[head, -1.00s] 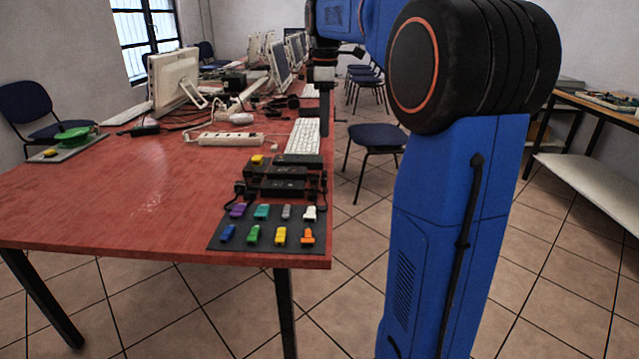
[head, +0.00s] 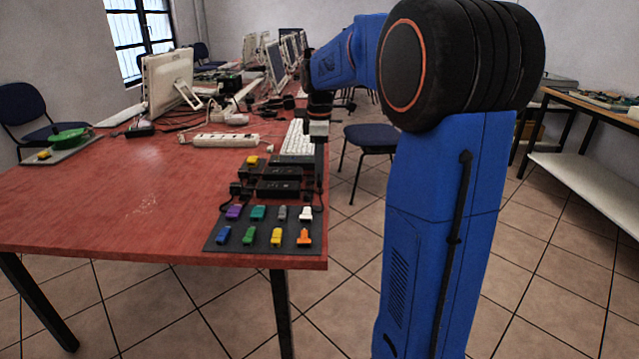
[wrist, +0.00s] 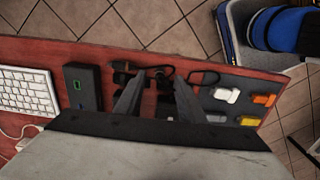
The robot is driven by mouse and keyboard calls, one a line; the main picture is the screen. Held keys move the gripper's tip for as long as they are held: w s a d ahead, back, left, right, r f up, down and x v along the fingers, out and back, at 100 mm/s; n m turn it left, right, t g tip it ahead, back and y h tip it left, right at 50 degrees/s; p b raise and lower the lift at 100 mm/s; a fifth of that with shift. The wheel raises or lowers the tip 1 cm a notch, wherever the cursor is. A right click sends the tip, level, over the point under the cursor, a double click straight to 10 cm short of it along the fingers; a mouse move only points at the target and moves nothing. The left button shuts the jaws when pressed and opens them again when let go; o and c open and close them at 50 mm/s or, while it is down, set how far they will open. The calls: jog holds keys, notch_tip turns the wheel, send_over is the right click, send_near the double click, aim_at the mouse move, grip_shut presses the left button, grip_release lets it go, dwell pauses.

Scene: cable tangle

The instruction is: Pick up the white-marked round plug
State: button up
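A white plug (head: 305,213) lies at the back right of a dark mat on the near right corner of the red table. In the wrist view the white plug (wrist: 226,95) lies right of the fingers; I cannot tell whether it is round. My gripper (wrist: 158,80) is open and empty, its two dark fingers spread above the black adapters and cables. In the head view my gripper (head: 319,150) hangs above the table's right edge, behind the mat and beside the keyboard.
The dark mat (head: 215,243) also holds several coloured plugs, with an orange plug (head: 304,237) in front of the white one. Black adapters (head: 280,188) with cables lie behind it. A keyboard (head: 298,142) and power strip (head: 226,140) are farther back.

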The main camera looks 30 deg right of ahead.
jog(key=shift+f, duration=1.4)
jog(key=shift+c, duration=0.2)
grip_shut()
jog(key=shift+r, duration=0.15)
notch_tip(320, 180, up, 10)
